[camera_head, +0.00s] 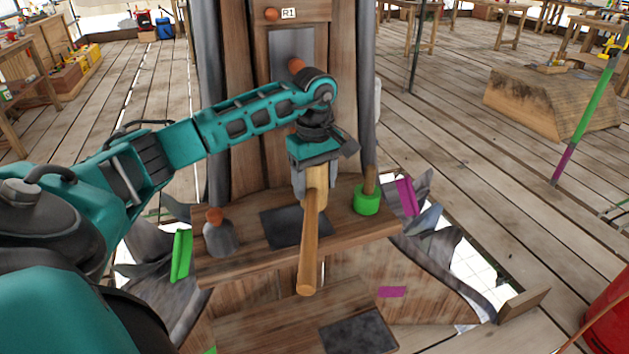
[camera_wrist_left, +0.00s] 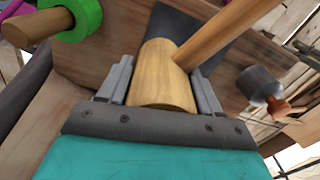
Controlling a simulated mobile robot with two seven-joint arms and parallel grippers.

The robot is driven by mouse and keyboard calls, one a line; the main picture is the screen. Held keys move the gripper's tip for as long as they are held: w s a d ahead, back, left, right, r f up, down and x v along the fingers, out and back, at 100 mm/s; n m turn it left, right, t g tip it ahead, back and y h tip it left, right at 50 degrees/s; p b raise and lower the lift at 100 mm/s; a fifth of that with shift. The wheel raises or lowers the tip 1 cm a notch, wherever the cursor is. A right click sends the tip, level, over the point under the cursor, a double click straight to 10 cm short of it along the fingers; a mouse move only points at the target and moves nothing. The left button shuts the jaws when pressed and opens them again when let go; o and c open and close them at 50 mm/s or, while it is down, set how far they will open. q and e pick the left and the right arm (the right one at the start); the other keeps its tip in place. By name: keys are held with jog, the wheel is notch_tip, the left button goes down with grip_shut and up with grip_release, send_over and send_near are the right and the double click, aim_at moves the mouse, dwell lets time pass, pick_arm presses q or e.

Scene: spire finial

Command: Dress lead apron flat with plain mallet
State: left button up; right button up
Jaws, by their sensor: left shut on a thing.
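My left gripper (camera_head: 314,166) is shut on the wooden head of the plain mallet (camera_head: 310,240). Its bare handle points down toward the viewer over the wooden ledge. In the left wrist view the pale head (camera_wrist_left: 163,75) sits between both grey fingers, and the handle runs up to the right. A dark grey flat sheet (camera_head: 283,224) lies on the ledge behind the mallet. It also shows behind the mallet in the left wrist view (camera_wrist_left: 172,22). Another grey sheet (camera_head: 291,45) is on the upright post; I cannot tell which is the apron. My right gripper is out of view.
A green-headed mallet (camera_head: 367,201) stands right on the ledge, a grey-headed tool (camera_head: 221,238) left. Crumpled grey sheets (camera_head: 440,247) flank the ledge beside floor openings. A dark sheet (camera_head: 357,335) lies on the lower step. A red container (camera_head: 609,325) stands at far right.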

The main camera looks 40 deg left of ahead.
pick_arm(q)
jog(key=shift+f, duration=0.1)
notch_tip(320, 180, down, 4)
jog(key=b, duration=0.2)
jog(key=shift+b, duration=0.4)
jog(key=shift+c, duration=0.5)
notch_tip(320, 180, up, 5)
jog(key=p, duration=0.3)
jog(key=shift+f+p, duration=0.2)
jog(key=shift+p, duration=0.15)
jog(key=shift+f, duration=0.1)
